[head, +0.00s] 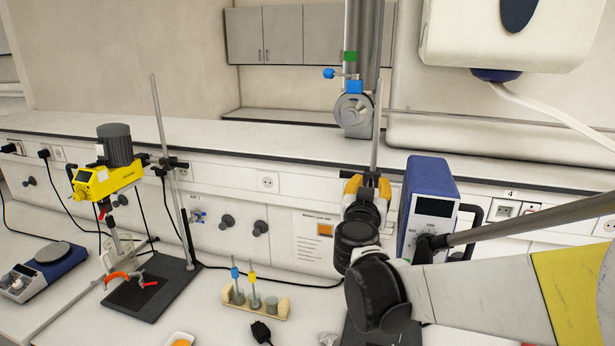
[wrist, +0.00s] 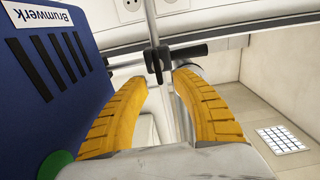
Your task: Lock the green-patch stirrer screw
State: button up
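The blue stirrer housing (head: 430,182) stands right of my gripper in the head view. In the wrist view its blue side (wrist: 40,75), lettered "Brumwerk", fills the left and has a green patch (wrist: 56,165) low down. A thin stand rod (head: 376,125) rises behind my gripper. A black clamp (wrist: 154,66) sits on the rod, and a dark bar (wrist: 186,51) runs right from it; which part is the screw I cannot tell. My gripper (head: 367,178) has its yellow fingers apart. In the wrist view the gripper's fingertips (wrist: 161,76) are near the clamp, with no visible grip; contact is unclear.
A yellow stirrer (head: 105,180) on its own stand is at left, beside a blue hotplate (head: 50,262). A small wooden rack (head: 255,302) stands front centre. A grey service post (head: 365,45) rises behind the rod. The wall panel is close behind.

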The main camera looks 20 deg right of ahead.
jog(key=shift+x, duration=1.25)
jog(key=shift+r, duration=0.1)
grip_shut()
